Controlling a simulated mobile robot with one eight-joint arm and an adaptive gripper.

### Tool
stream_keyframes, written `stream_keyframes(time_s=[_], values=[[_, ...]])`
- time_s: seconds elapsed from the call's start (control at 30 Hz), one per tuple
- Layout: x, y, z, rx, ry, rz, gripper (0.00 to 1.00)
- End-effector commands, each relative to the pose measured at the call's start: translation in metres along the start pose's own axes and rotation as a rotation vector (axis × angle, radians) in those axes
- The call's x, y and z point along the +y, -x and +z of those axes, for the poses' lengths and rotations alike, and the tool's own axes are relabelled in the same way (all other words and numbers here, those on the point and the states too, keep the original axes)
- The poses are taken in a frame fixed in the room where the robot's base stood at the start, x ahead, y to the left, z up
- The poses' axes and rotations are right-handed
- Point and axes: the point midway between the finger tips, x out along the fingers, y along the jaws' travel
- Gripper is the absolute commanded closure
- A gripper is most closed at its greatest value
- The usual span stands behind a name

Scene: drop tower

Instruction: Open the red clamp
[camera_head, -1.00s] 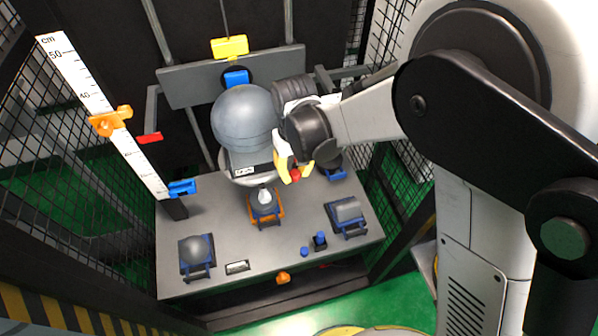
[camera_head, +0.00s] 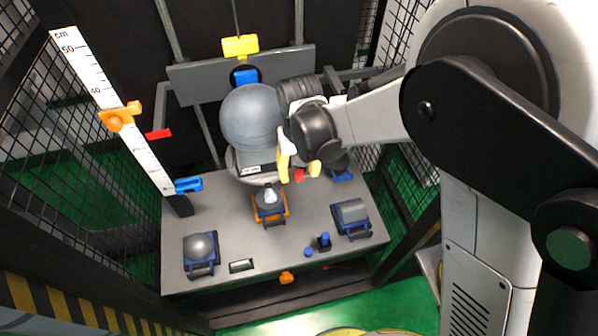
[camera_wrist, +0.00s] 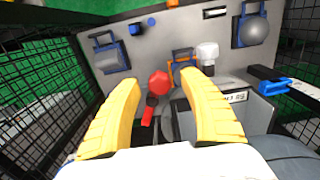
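The red clamp shows in the wrist view as a round red knob (camera_wrist: 158,82) with a short red lever (camera_wrist: 148,116) below it. In the head view only a small red part (camera_head: 299,176) shows, between my gripper's yellow fingers. My gripper (camera_head: 300,168) is at the right side of the big grey ball. Its fingers are spread apart in the wrist view (camera_wrist: 158,88), with the knob seen in the gap between them. I cannot tell whether a finger touches the knob.
The big grey ball (camera_head: 252,115) is close beside my gripper. An orange-framed holder (camera_head: 271,214) stands on the grey table (camera_head: 225,225). A height ruler (camera_head: 88,70) with orange and blue clips stands at left. Mesh fences flank the table.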

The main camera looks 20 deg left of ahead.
Motion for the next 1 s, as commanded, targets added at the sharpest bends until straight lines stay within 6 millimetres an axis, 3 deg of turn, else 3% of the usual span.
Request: stream_keyframes(time_s=[0.37,0.8,1.0], values=[[0.0,0.008,0.0,-0.001,0.0,0.0,0.5],[0.0,0.097,0.001,0.0,0.0,0.0,0.5],[0.0,0.118,0.0,0.0,0.0,0.0,0.5]])
